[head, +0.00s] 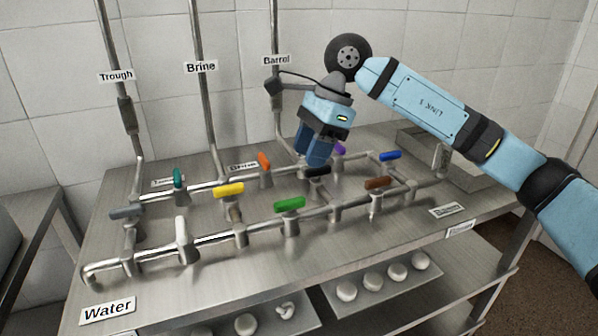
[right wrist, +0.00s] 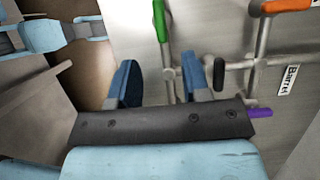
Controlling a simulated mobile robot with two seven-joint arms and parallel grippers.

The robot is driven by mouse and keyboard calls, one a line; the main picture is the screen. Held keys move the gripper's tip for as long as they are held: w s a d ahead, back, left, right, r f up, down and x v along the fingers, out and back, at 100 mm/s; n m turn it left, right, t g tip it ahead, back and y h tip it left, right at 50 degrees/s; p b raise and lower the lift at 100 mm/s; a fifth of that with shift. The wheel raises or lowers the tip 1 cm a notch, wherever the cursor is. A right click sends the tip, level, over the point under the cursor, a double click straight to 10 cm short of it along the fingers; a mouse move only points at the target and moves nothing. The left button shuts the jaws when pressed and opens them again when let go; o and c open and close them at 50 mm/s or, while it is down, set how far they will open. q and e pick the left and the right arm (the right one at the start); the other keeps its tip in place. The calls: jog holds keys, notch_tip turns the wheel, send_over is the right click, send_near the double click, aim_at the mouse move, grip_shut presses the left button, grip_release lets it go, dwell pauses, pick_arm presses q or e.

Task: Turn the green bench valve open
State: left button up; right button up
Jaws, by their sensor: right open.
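The green valve handle (head: 289,205) sits on the front pipe of the bench pipework and appears to run roughly along that pipe. It also shows at the top of the right wrist view (right wrist: 160,20). My right gripper (head: 314,158) hangs above the pipework, behind and a little right of the green handle, near the black handle (head: 317,172). Its two blue fingers stand apart with nothing between them in the right wrist view (right wrist: 161,82). The green handle lies beyond the fingertips, apart from them. My left gripper is not in view.
Other handles stand close by: yellow (head: 229,189), orange (head: 264,161), purple (head: 340,150), blue (head: 390,156) and brown (head: 377,183). White (head: 181,232), teal (head: 177,178) and grey (head: 125,212) handles are left. Upright pipes rise behind. The bench front (head: 215,290) is clear.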

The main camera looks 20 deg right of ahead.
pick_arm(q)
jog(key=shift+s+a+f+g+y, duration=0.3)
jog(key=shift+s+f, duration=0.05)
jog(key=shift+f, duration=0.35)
pick_arm(e)
jog(key=v, duration=0.3)
jog(key=shift+d+r, duration=0.2)
jog(key=shift+r, duration=0.1)
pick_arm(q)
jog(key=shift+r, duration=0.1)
